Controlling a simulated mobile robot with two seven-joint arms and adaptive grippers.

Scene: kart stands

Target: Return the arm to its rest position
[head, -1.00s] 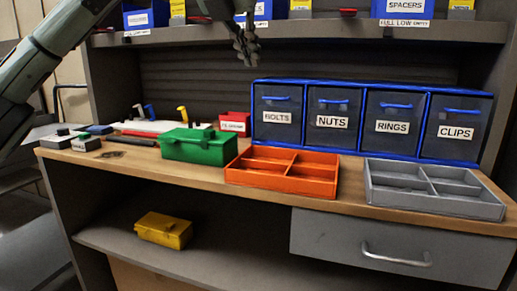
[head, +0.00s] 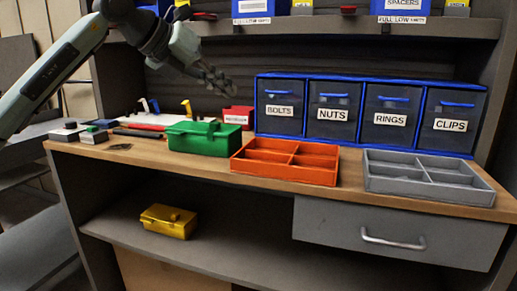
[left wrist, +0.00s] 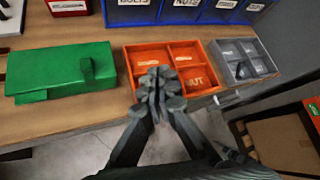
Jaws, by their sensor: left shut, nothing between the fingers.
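My left arm comes in from the upper left in the head view. Its gripper (head: 217,80) is shut and empty, in the air above and behind the green toolbox (head: 204,138). In the left wrist view the same gripper (left wrist: 158,88) shows with its fingers together, in front of the orange divided tray (left wrist: 205,56). It touches nothing that I can see. My right gripper is in neither view.
The workbench (head: 140,155) carries the orange tray (head: 322,172), a grey tray (head: 440,184), a red bin (head: 238,115) and blue-framed drawers marked BOLTS, NUTS, RINGS and CLIPS (head: 447,140). A yellow box (head: 168,221) sits on the lower shelf. A shelf with bins (head: 300,28) overhangs behind.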

